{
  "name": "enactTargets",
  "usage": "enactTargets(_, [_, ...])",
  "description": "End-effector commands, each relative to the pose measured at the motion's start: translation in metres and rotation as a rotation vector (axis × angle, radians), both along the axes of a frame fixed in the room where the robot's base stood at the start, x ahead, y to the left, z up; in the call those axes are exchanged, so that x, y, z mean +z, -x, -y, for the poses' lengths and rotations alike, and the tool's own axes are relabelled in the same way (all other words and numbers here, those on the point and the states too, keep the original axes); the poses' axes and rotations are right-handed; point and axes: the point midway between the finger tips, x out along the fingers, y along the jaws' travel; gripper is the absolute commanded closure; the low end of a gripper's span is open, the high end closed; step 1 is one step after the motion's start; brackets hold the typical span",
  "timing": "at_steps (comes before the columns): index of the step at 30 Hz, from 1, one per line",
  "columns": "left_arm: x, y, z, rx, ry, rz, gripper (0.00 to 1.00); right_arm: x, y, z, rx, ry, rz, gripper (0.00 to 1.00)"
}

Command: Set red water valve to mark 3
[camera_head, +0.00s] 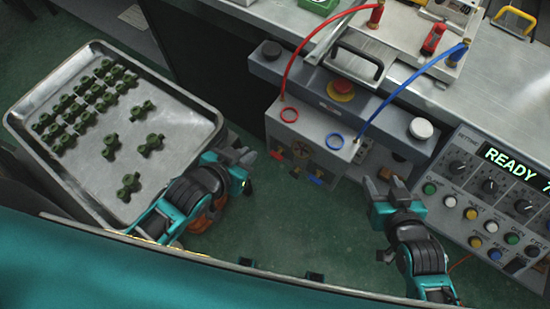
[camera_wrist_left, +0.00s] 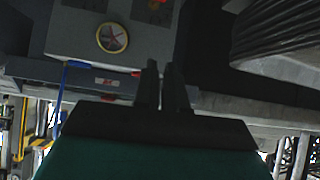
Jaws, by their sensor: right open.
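The grey valve box (camera_head: 312,140) hangs at the machine's front. Mark numbers are too small to read. My left gripper (camera_head: 243,158) is just left of the red handle and apart from it. In the left wrist view its fingers (camera_wrist_left: 165,85) stand close together with a narrow gap, and nothing visible is held. My right gripper (camera_head: 386,186) is open and empty, right of the box.
A metal tray (camera_head: 195,125) with several green parts lies at left. Red (camera_head: 292,73) and blue (camera_head: 400,88) hoses rise from the box top. A red emergency button (camera_head: 343,87) sits behind them. The control panel (camera_head: 458,207) reading READY is at right. Floor is clear between the grippers.

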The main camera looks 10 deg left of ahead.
Motion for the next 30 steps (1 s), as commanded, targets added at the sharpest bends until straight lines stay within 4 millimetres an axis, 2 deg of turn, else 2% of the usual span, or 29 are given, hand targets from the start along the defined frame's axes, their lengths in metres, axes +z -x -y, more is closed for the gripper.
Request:
enactTargets(3, [-0.013, -0.002, 0.018, -0.049, -0.023, -0.042, 1.00, -0.010, 0.000, 0.000, 0.000, 0.000, 0.000, 0.46])
enactTargets(7, [-0.019, -0.001, 0.027, -0.071, -0.043, -0.074, 1.00, -0.013, 0.000, 0.000, 0.000, 0.000, 0.000, 0.46])
enactTargets(20, [-0.021, -0.001, 0.030, -0.074, -0.048, -0.085, 1.00, -0.013, 0.000, 0.000, 0.000, 0.000, -0.001, 0.46])
enactTargets(26, [-0.037, -0.015, 0.036, -0.074, -0.048, -0.082, 1.00, -0.020, 0.000, 0.000, 0.000, 0.000, -0.001, 0.46])
enactTargets(30, [-0.058, -0.034, 0.044, -0.073, -0.048, -0.083, 1.00, -0.029, 0.000, 0.000, 0.000, 0.000, -0.001, 0.46])
